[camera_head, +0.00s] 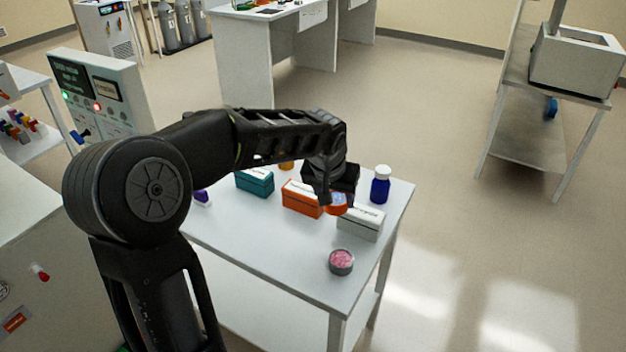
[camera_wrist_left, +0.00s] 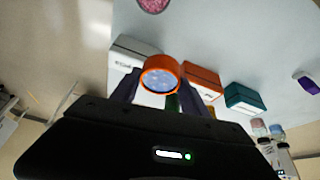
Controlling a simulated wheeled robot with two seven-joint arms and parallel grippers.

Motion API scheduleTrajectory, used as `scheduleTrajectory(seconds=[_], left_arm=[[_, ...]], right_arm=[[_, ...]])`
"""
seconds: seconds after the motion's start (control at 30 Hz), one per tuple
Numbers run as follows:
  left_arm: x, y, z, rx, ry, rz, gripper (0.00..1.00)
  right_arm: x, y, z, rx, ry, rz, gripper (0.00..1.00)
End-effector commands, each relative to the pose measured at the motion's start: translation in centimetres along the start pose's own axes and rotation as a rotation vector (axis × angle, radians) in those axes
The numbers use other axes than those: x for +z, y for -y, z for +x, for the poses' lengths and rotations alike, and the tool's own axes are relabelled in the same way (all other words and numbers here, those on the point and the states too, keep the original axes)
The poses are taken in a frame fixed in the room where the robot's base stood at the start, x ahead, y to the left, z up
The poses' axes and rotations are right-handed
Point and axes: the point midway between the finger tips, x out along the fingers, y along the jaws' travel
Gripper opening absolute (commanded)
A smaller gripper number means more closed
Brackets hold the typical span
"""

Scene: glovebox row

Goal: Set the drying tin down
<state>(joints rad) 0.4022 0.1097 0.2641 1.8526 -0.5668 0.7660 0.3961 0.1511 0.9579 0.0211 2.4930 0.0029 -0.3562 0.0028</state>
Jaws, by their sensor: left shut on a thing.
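A round orange tin (camera_head: 338,209) with pale blue contents is held in my left gripper (camera_head: 335,200). In the left wrist view the tin (camera_wrist_left: 160,76) sits between the fingers, its round face toward the camera. In the head view it appears over the white table (camera_head: 280,262), between an orange box (camera_head: 300,200) and a light grey box (camera_head: 361,223); its height above the table is hard to tell. A teal box (camera_head: 255,183) stands farther left in the row. A grey round tin with pink contents (camera_head: 341,262) lies near the table's front corner. My right gripper is not in view.
A blue bottle (camera_head: 380,186) with a white cap stands at the table's right back. An amber item (camera_head: 286,165) and a purple item (camera_head: 202,198) are behind and left. The front left of the tabletop is bare.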

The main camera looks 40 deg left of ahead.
Motion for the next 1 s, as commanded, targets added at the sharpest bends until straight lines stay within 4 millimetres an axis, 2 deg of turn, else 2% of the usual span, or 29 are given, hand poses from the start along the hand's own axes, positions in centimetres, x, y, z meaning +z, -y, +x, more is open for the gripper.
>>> scheduleTrajectory(seconds=[0.03, 0.2, 0.3, 0.4, 0.53, 0.77, 1.0], left_arm=[[1.0, -1.6, 1.3, 0.011, 0.001, 0.023, 0.04], [4.3, -7.2, 4.2, 0.048, 0.003, 0.115, 0.04], [6.4, -10.6, 5.5, 0.073, 0.001, 0.182, 0.04], [7.9, -12.9, 6.1, 0.091, -0.001, 0.232, 0.04], [8.7, -14.2, 6.2, 0.101, -0.003, 0.262, 0.04], [8.7, -14.3, 6.1, 0.102, -0.002, 0.264, 0.04], [8.7, -14.2, 6.1, 0.102, -0.002, 0.263, 0.04]], right_arm=[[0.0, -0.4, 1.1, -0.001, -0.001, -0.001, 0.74], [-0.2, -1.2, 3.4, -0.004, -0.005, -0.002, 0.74], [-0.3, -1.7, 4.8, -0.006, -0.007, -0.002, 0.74], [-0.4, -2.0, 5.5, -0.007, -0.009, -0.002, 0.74], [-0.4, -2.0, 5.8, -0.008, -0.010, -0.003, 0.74], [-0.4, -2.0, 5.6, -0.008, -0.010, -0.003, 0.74], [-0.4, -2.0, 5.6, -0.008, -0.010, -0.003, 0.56]])
